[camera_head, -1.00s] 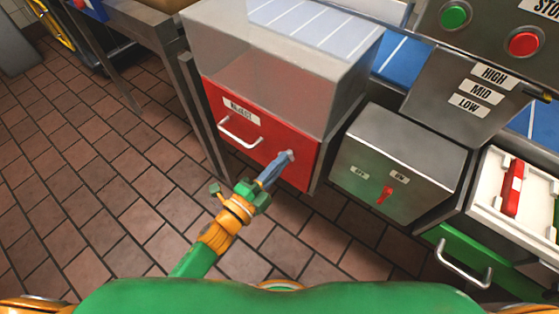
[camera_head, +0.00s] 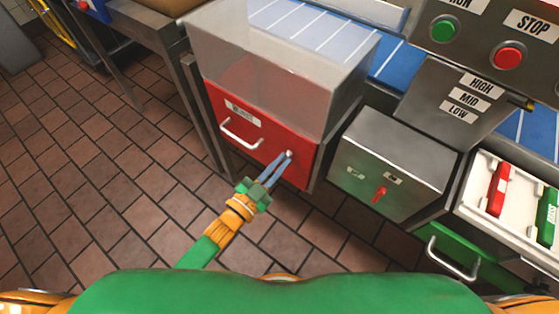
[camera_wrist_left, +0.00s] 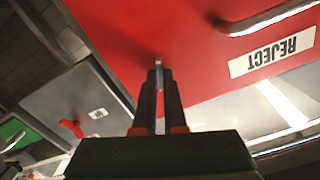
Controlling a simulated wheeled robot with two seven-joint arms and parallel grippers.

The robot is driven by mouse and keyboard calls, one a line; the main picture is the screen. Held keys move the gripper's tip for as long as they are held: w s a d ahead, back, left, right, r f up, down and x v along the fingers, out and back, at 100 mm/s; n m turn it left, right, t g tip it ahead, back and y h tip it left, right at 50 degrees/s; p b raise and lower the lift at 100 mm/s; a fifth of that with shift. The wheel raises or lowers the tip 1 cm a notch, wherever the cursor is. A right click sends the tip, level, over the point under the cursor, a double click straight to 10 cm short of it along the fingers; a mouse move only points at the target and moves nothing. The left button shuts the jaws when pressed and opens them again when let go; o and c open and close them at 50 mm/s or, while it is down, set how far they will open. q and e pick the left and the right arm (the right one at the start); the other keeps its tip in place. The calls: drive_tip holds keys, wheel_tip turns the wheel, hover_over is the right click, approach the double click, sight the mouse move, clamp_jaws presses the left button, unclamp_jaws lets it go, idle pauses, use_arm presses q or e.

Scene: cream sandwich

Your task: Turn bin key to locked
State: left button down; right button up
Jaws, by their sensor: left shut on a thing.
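The red reject bin front (camera_head: 252,128) has a white handle (camera_head: 240,133) and a label above it; the label reads REJECT in the wrist view. A small, pale metal key (camera_head: 289,154) sits at the bin's right side. My left gripper (camera_head: 286,161) is shut on the key. In the left wrist view, the key (camera_wrist_left: 158,62) shows as a thin grey piece between the fingertips (camera_wrist_left: 159,75), against the red front. The fingers hide most of it, and I cannot read its lock position. My right gripper is out of view.
A grey box with a red switch (camera_head: 379,194) stands right of the bin. Beyond it are a white panel with red and green handles and a green drawer (camera_head: 462,250). A clear cover tops the bin. Tiled floor (camera_head: 120,190) is free at left.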

use_arm(q)
drive_tip(key=shift+n+p, duration=0.3)
drive_tip(key=shift+n, duration=1.7)
drive_tip(key=c, duration=1)
unclamp_jaws()
drive_tip(key=v, duration=0.7)
